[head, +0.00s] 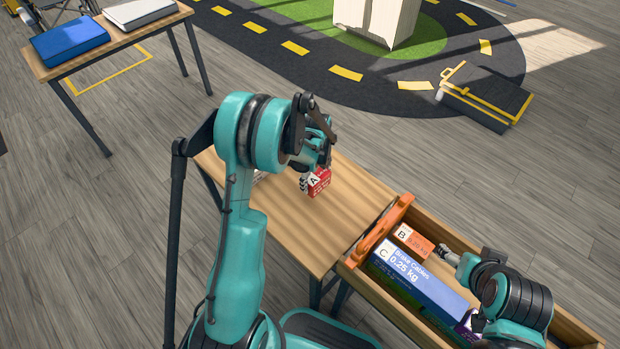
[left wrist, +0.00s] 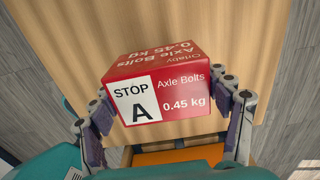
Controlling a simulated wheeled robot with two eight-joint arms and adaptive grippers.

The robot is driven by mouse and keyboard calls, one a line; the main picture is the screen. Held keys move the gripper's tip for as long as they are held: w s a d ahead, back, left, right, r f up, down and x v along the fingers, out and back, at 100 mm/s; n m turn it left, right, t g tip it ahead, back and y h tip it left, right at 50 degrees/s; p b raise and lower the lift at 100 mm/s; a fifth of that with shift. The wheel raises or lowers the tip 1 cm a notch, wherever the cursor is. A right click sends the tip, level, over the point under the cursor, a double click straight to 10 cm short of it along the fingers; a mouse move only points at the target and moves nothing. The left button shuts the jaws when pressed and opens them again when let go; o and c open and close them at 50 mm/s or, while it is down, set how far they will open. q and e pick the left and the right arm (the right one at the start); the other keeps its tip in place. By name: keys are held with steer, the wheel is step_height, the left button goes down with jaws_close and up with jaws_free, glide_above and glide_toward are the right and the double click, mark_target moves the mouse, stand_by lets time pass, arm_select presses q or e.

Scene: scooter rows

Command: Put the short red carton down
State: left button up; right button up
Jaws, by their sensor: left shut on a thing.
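The short red carton (head: 319,182), labelled "STOP A, Axle Bolts 0.45 kg", is held at the wooden table. My left gripper (head: 318,165) is shut on it; in the left wrist view the carton (left wrist: 157,85) sits between the two fingers (left wrist: 165,112). The bare table top (head: 345,215) shows around and behind it. I cannot tell whether the carton's underside touches the table. My right gripper (head: 452,257) is over the wooden crate at the lower right, and its fingers are too small to judge.
The wooden crate (head: 565,322) with an orange bar (head: 380,232) adjoins the table's right end. It holds an orange box (head: 413,241), a blue box (head: 425,283) and a purple box (head: 466,325). Bare table lies right of the carton. Another table (head: 125,42) stands at the upper left.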

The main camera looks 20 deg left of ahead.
arm_select(q)
steer(key=s+d+r+p, duration=0.25)
steer(key=d+r, duration=0.35)
steer(key=d, duration=0.3)
steer(key=s+a+r+n, duration=0.1)
steer(key=s+r+n, duration=0.1)
steer(key=n, duration=0.9)
steer(key=s+a+r+n, duration=0.1)
steer(key=s+n, duration=0.2)
steer(key=n, duration=0.7)
steer(key=shift+s+r+n, duration=0.35)
steer(key=shift+s+n, duration=0.05)
steer(key=shift+w, duration=0.15)
